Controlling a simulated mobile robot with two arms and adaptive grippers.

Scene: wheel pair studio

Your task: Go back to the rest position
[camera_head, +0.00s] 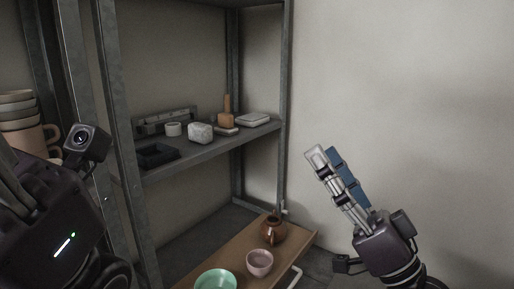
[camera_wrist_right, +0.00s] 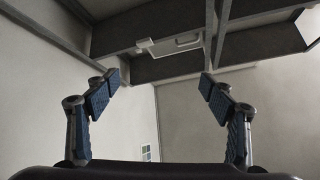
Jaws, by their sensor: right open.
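My right gripper (camera_head: 324,153) is raised at the right of the head view, in front of the bare wall. Its fingers point up and to the left. In the right wrist view my right gripper (camera_wrist_right: 160,83) is open, with a wide empty gap between its two blue-padded fingers. My left gripper (camera_head: 50,205) is a dark shape at the left edge of the head view, and its fingertips cannot be made out.
A grey metal shelf (camera_head: 215,147) holds a dark tray (camera_head: 156,155), a white block (camera_head: 200,133) and a brown bottle (camera_head: 227,112). Below, a wooden table (camera_head: 225,258) bears a brown teapot (camera_head: 272,231), a pink cup (camera_head: 259,263) and a green bowl (camera_head: 215,281). Stacked cups (camera_head: 22,120) stand left.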

